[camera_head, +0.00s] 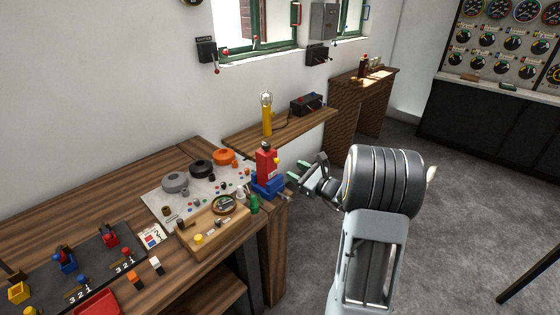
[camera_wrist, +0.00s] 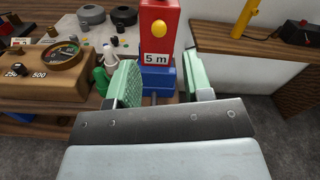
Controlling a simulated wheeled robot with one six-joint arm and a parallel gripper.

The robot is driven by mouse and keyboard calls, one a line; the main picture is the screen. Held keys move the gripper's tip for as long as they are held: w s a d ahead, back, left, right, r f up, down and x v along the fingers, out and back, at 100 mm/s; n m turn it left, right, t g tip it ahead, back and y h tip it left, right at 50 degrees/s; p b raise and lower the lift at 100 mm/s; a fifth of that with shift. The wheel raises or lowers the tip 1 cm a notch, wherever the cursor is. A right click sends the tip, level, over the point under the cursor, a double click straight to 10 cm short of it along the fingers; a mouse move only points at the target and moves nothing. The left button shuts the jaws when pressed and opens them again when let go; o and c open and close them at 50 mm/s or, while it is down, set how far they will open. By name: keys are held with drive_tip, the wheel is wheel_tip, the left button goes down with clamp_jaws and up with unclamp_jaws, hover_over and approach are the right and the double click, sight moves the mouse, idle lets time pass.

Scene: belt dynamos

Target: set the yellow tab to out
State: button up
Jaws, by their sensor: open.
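A small yellow tab (camera_wrist: 159,27), round-looking, is on the front of a red upright block (camera_wrist: 146,12) labelled "5 m". The yellow tab also shows in the head view (camera_head: 278,160). The red block stands upright in a blue base (camera_wrist: 158,80) at the right end of the workbench. My gripper (camera_wrist: 161,68) is open and empty, with its green-padded fingers either side of the view of the blue base. In the head view my gripper (camera_head: 298,174) is just right of the red block, apart from the tab. Nothing hides the tab in the wrist view.
A wooden board with a dial meter (camera_head: 223,205) and a green bottle-like piece (camera_head: 254,204) stand close left of my gripper. A shelf (camera_head: 300,130) with a yellow lamp (camera_head: 267,116) is behind. The floor to the right is clear.

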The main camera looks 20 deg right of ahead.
sight(279, 162)
drive_tip(key=p+x, duration=0.1)
drive_tip(key=x, duration=0.7)
clamp_jaws()
idle(0.4)
